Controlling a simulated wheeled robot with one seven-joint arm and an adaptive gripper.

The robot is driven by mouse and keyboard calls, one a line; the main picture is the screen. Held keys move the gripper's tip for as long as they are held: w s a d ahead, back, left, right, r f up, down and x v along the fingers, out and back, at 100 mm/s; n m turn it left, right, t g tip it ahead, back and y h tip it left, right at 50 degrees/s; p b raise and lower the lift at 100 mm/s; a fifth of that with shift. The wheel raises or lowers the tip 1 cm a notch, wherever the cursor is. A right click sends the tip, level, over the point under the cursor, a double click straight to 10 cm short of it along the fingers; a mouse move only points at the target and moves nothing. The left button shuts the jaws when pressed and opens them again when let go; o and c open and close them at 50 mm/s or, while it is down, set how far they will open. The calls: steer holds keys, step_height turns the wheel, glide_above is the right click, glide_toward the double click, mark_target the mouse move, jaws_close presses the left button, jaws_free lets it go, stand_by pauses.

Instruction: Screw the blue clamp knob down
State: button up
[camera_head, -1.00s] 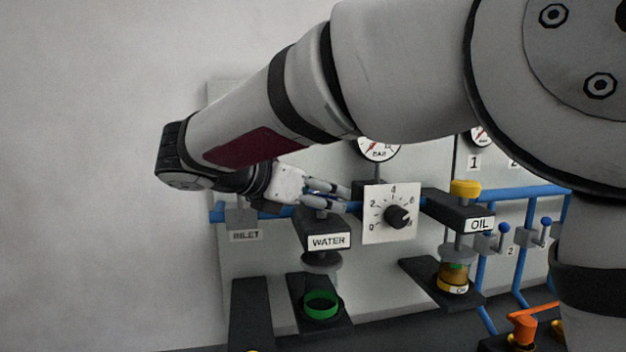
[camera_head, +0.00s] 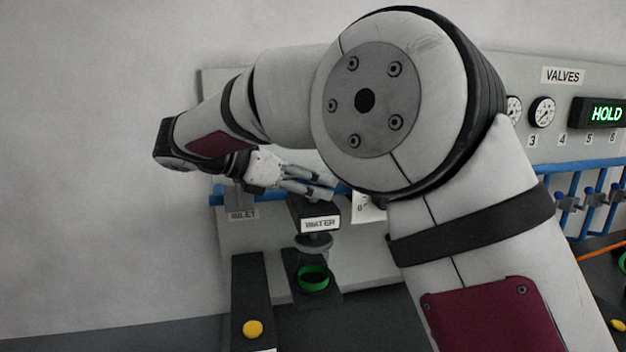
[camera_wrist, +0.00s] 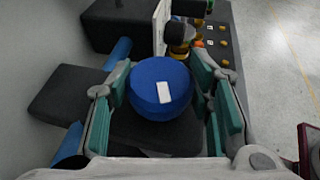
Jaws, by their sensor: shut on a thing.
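The blue clamp knob (camera_wrist: 147,82) is round with a white mark on its top, seen from above in the wrist view. My gripper (camera_wrist: 160,92) has its green-padded fingers on both sides of the knob and is shut on it. In the head view my gripper (camera_head: 316,187) is above the dark clamp block with the WATER label (camera_head: 320,224). The knob cannot be clearly made out there, behind the fingers. Below the block are a grey disc (camera_head: 314,243) and a green ring (camera_head: 314,278) on a dark lower shelf.
The INLET label (camera_head: 243,215) is left of the WATER block, along a blue pipe (camera_head: 217,196). A white dial plate (camera_head: 367,209) stands close to the right, mostly behind my arm. A yellow button (camera_head: 253,329) is in front. A display (camera_head: 606,114) reads HOLD.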

steer(key=shift+r, duration=0.1)
steer(key=o, duration=1.2)
steer(key=v, duration=1.2)
steer(key=shift+d, duration=0.1)
